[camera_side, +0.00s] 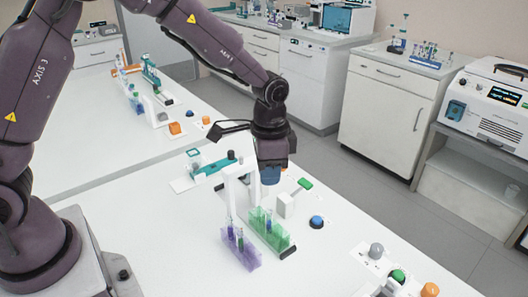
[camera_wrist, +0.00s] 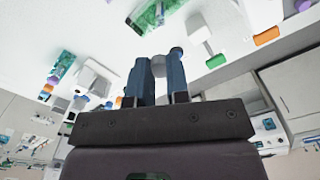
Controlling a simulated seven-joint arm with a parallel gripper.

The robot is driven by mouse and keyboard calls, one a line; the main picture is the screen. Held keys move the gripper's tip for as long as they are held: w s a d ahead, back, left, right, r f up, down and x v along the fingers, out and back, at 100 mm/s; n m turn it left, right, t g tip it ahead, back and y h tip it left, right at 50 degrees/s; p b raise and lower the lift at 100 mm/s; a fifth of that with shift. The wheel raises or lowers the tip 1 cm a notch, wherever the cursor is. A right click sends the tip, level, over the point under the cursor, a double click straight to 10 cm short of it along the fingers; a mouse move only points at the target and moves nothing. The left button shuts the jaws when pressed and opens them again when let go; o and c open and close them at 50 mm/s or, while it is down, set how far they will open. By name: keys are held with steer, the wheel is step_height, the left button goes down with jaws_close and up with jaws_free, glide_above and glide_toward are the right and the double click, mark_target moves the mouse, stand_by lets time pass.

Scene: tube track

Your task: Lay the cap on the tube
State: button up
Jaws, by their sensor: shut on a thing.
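My gripper (camera_side: 270,182) hangs over the bench behind the racks, its blue fingertips pointing down beside a white arch. In the wrist view my gripper (camera_wrist: 160,85) has its two blue fingers close together on a small grey piece (camera_wrist: 158,66), which looks like the cap; the side view hides it. Slim tubes (camera_side: 240,240) stand upright in a purple rack (camera_side: 246,259) at the front. A clear green rack (camera_side: 276,238) beside it holds a tube with blue in it (camera_side: 268,222). I cannot tell which tube is the task's. The gripper is apart from both racks.
A white arch (camera_side: 229,190) stands close left of my gripper. Grey (camera_side: 376,249), green (camera_side: 398,276) and orange (camera_side: 430,290) knobs are front right. The bench's left front is clear.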

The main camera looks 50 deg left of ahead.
mark_target(269, 210)
steer(key=shift+f, duration=3.7)
steer(key=o, duration=0.8)
steer(key=shift+o, duration=0.2)
step_height(269, 210, up, 13)
steer(key=shift+f, duration=0.1)
